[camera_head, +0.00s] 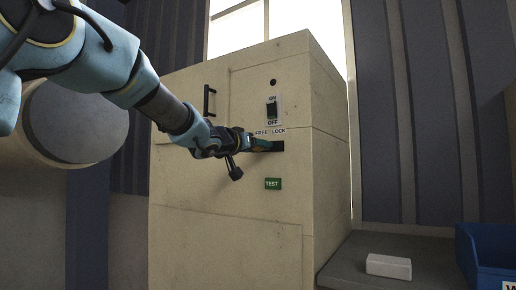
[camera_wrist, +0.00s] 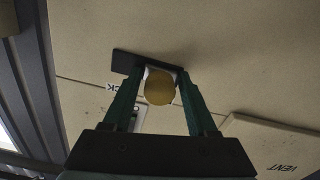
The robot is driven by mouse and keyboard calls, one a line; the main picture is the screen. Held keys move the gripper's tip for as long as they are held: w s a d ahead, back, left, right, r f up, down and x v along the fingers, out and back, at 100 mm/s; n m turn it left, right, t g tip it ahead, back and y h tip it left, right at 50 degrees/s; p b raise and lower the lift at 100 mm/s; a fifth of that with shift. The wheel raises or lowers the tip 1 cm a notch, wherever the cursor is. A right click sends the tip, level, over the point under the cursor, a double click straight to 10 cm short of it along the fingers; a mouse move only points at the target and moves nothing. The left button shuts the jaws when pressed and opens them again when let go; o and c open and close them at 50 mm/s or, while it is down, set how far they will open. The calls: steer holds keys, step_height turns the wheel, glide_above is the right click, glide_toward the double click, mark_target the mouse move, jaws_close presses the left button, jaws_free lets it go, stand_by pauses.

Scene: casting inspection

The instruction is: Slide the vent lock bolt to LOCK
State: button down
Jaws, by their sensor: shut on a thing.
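The vent lock bolt shows in the wrist view as a rounded yellowish knob (camera_wrist: 160,88) between my fingertips. A dark slot plate (camera_wrist: 126,62) lies behind it and shows bare on the left, the side of the partly hidden "LOCK" letters (camera_wrist: 116,88). My gripper (camera_wrist: 160,82) is shut on the knob. In the head view my gripper (camera_head: 262,145) is at the cabinet front, just under the FREE LOCK label (camera_head: 270,132). The slot plate's right end (camera_head: 279,146) shows beyond it there, under LOCK; the knob itself is hidden.
The beige cabinet (camera_head: 220,240) carries an ON/OFF switch (camera_head: 272,109) above and a green TEST button (camera_head: 273,184) below the slot. A black handle (camera_head: 209,101) is at upper left. A VENT panel (camera_wrist: 270,145) shows upside down. A white block (camera_head: 388,266) and blue bin (camera_head: 484,262) are at lower right.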

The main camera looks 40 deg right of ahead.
steer(key=s+b, duration=0.1)
steer(key=s, duration=0.1)
steer(key=s+d, duration=0.1)
steer(key=s, duration=0.1)
steer(key=shift+b, duration=0.4)
steer(key=shift+c, duration=2.2)
jaws_free()
steer(key=b, duration=0.1)
glide_toward(276, 147)
steer(key=v, duration=0.4)
steer(key=shift+a, duration=0.2)
